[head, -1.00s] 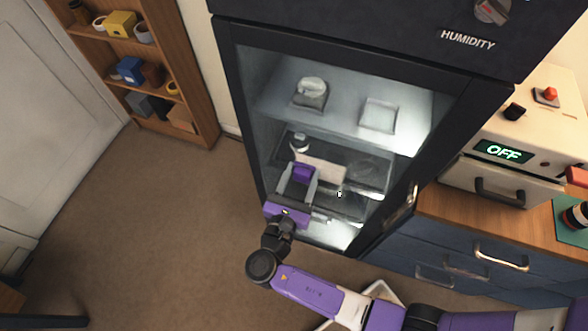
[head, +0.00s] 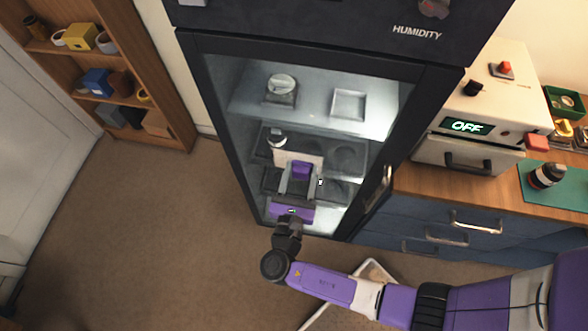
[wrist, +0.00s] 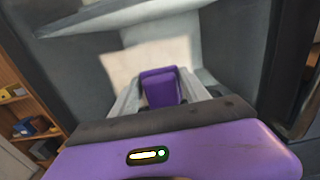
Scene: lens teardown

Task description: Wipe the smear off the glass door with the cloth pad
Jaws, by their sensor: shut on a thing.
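The glass door (head: 222,110) is shut on the front of the dark cabinet. A cream, roughly rectangular smear (head: 283,158) lies across its middle; it also shows in the wrist view (wrist: 125,65). My gripper (head: 300,178) is in front of the door at the smear's lower right part, its fingers pointing at the glass. It is shut on a purple block, which I take for the cloth pad (head: 301,168). In the wrist view the pad (wrist: 160,88) sits between the fingers and covers part of the smear. I cannot tell whether it touches the glass.
The door handle (head: 385,187) stands out at the door's right edge. To the right is a counter with an oven-like device (head: 470,150) reading OFF. A shelf (head: 165,100) stands at left. The floor (head: 150,230) in front is clear at left.

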